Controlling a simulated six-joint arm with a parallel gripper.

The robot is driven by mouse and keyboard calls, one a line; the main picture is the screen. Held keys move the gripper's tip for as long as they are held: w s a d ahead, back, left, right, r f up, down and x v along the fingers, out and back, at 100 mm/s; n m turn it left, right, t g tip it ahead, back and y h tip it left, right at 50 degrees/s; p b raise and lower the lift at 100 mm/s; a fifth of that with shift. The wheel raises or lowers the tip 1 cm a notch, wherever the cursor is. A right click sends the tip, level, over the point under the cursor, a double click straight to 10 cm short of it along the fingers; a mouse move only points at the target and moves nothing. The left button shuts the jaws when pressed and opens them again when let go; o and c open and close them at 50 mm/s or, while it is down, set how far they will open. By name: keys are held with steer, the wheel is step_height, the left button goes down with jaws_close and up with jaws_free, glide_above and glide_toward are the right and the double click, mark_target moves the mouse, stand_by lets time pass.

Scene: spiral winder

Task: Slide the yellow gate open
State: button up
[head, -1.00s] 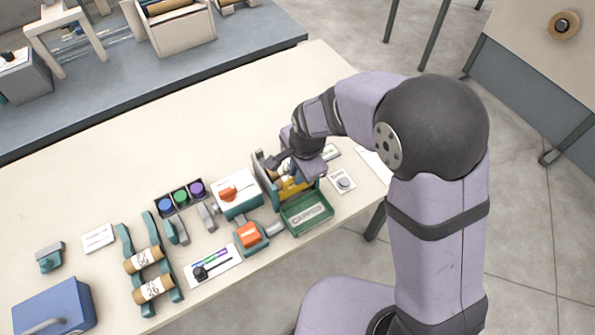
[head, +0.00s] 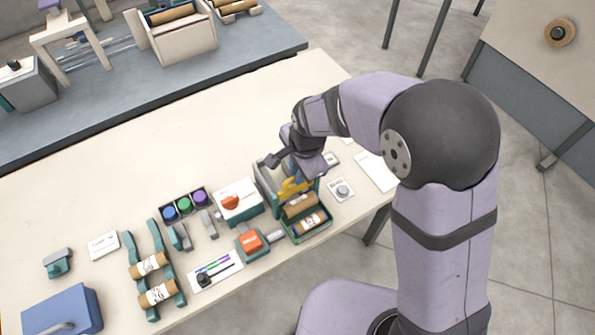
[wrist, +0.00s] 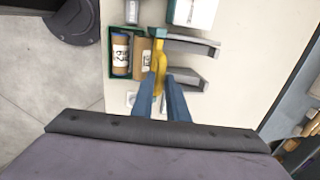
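The yellow gate (head: 293,187) is at the front of a grey-walled holder (head: 264,178), beside the green tray (head: 297,239). My gripper (head: 288,166) is above it, and its fingers partly hide the gate. In the wrist view, the yellow gate (wrist: 159,58) runs between my blue gripper fingers (wrist: 161,77), which look closed on its near end. One brown tube (head: 301,204) lies beside the gate at the tray's back edge. Another labelled brown tube (head: 309,223) lies in the tray.
A white box with an orange knob (head: 237,201) stands left of the holder. An orange button block (head: 251,242) is in front of it. A grey round button on a white card (head: 342,190) is to the right. The back of the table is clear.

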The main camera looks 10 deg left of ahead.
steer(key=shift+o, duration=1.1)
step_height(320, 180, up, 7)
steer(key=s+d+b, duration=0.1)
steer(key=b, duration=0.1)
